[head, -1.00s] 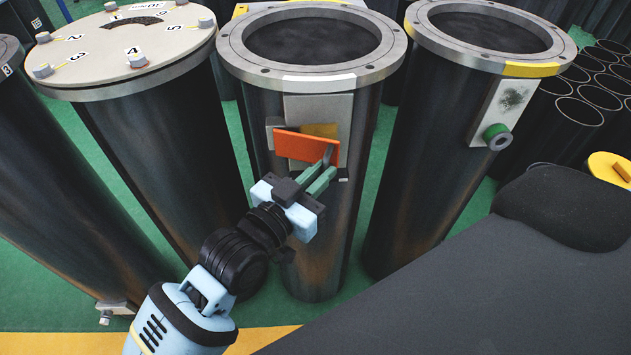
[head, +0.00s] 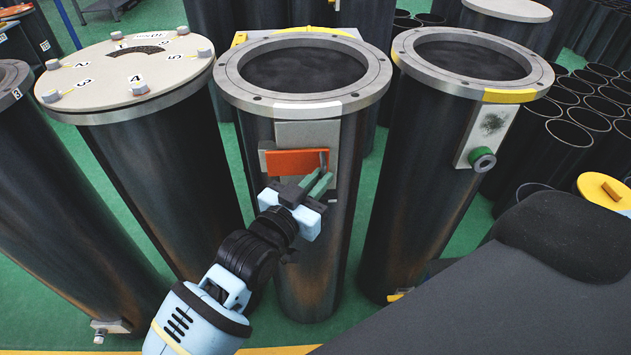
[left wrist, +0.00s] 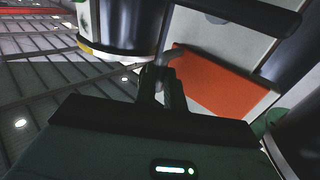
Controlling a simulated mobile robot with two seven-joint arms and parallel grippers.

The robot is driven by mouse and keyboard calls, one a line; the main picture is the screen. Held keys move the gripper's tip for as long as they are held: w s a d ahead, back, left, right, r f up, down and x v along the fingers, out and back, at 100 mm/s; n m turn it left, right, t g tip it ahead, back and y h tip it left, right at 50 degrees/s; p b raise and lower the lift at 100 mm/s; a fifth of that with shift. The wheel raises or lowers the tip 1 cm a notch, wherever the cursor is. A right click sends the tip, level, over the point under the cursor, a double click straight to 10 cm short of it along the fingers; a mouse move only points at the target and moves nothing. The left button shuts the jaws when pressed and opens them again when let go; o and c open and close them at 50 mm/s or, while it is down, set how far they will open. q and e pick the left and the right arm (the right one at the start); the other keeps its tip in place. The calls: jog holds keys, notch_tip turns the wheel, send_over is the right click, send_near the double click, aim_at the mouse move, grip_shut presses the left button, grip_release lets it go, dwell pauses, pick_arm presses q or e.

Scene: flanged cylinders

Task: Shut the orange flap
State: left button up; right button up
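The orange flap (head: 295,163) hangs on a pale plate (head: 306,133) on the front of the middle cylinder (head: 308,250). In the head view it looks nearly flat against the plate; any small gap behind it cannot be made out. In the left wrist view the flap (left wrist: 215,85) is a slanted orange panel just beyond my fingers. My right gripper is not in view.
A lidded cylinder (head: 150,150) with bolts and numbers stands left of the middle one. An open cylinder (head: 420,170) with a green-ringed stub (head: 482,159) stands to the right. Several black tubes (head: 565,130) stand at far right. Green floor shows between the cylinders.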

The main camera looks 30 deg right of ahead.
pick_arm(q)
jog(key=o, duration=0.4)
jog(key=shift+s+d+r+g, duration=0.1)
jog(key=shift+s+d+g, duration=0.2)
jog(key=shift+s+d, duration=0.45)
jog(key=shift+o, duration=0.2)
jog(key=shift+a, duration=0.1)
jog(key=shift+a, duration=0.1)
jog(key=v, duration=0.7)
jog(key=shift+a+f, duration=0.2)
jog(key=shift+a, duration=0.15)
